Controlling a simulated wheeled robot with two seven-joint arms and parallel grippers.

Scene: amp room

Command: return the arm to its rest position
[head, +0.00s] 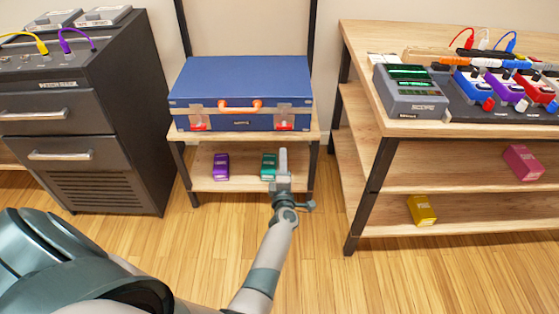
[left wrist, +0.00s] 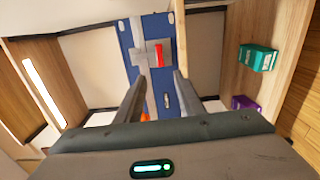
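My left arm reaches in from the lower left, and its gripper (head: 283,158) is in front of the small wooden stand, beside the teal pedal in the picture. In the left wrist view the two fingers of this gripper (left wrist: 160,85) are apart, with nothing held between them. The blue case (head: 240,88) lies closed on the stand's top and also shows beyond the fingers in the left wrist view (left wrist: 136,45). My right gripper is not in view.
A teal pedal (head: 268,167) and a purple pedal (head: 221,166) sit on the stand's lower shelf (head: 244,179). A black cabinet (head: 60,140) stands left. A wooden bench (head: 470,145) with pedals stands right, a yellow pedal (head: 421,210) on its lowest shelf. Floor in front is clear.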

